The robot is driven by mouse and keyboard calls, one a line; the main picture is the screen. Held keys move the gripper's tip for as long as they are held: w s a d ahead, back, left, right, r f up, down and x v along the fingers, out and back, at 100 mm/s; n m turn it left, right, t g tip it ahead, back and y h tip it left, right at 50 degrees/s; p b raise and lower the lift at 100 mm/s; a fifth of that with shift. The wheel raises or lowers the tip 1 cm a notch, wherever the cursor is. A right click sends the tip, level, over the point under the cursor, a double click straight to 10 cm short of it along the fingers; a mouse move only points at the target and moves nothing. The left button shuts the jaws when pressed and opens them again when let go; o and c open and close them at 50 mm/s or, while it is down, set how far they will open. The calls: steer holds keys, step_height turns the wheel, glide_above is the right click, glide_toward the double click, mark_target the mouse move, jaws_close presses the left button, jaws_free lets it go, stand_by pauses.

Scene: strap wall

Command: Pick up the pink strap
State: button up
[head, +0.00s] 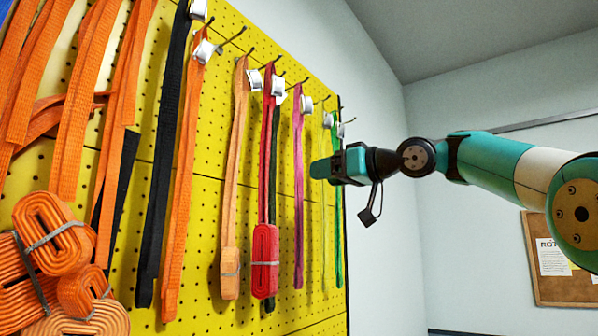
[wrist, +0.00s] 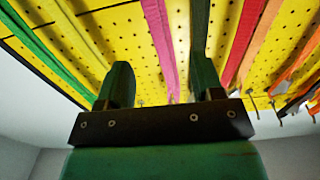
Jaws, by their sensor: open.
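The pink strap (head: 299,190) hangs from a hook on the yellow pegboard, with a white tag near its top. My gripper (head: 322,169) is just right of it in the head view, level with its middle part and pointing at the board. In the wrist view the pink strap (wrist: 160,38) runs down between the two open fingers of my gripper (wrist: 162,82). The fingers hold nothing. I cannot tell how far the strap is from the fingertips. Part of the gripper is hidden in the head view.
A red strap (head: 266,190) and a dark strap hang left of the pink one. A green strap (head: 337,215) and a thin yellow strap hang on its right. Metal hooks stick out above. Orange straps (head: 75,110) crowd the left of the yellow pegboard (head: 205,235).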

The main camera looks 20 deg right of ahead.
mark_target(301, 178)
steer(key=x, duration=0.2)
steer(key=shift+w+a+r+p, duration=0.15)
steer(key=shift+w+p, duration=0.1)
steer(key=shift+p, duration=0.15)
steer(key=p+x, duration=0.3)
steer(key=x, duration=0.1)
steer(key=shift+a+r, duration=0.15)
steer(key=shift+a, duration=0.1)
steer(key=shift+w+a+f, duration=0.15)
steer(key=shift+w+f, duration=0.05)
steer(key=shift+w, duration=0.2)
steer(key=shift+c, duration=0.2)
steer(key=c, duration=1)
